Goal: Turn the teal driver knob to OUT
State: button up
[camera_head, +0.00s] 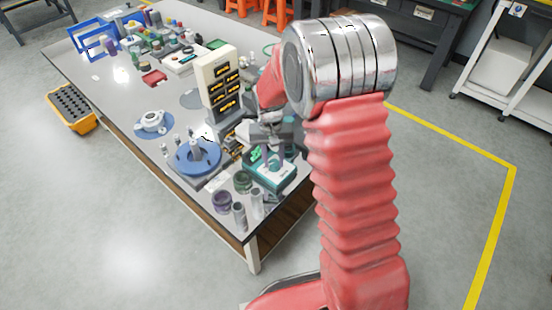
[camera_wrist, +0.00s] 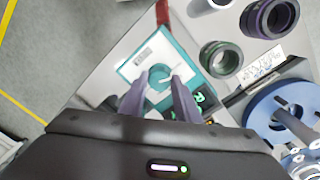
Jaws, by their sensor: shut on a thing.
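The teal driver (camera_head: 262,180) is a box with a white top near the table's right front corner. In the wrist view its teal and white face (camera_wrist: 140,62) carries a round teal knob (camera_wrist: 159,73) with a pale pointer line. My gripper (camera_wrist: 159,86) has its two grey fingers on either side of the knob, shut on it. In the head view my gripper (camera_head: 269,160) reaches down over the driver from above, and the knob is hidden behind the fingers. Green lit marks (camera_wrist: 200,99) show on the driver beside the right finger. The pointer's label cannot be read.
A dark green ring (camera_wrist: 221,59) and a purple ring (camera_wrist: 270,18) stand close to the driver. A blue round fixture (camera_head: 198,157) lies to its left. A beige cabinet with dark drawers (camera_head: 216,82) stands behind. The table's front edge is close.

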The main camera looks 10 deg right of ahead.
aim_at(271, 162)
jog(key=shift+a+n, duration=0.15)
jog(key=shift+n, duration=0.55)
dwell(0.4)
jog(key=o, duration=1)
jog(key=shift+o, duration=0.2)
jog(key=shift+r, duration=0.1)
notch_tip(271, 162, up, 14)
jog(key=shift+a+f, duration=0.25)
jog(key=shift+w, duration=0.15)
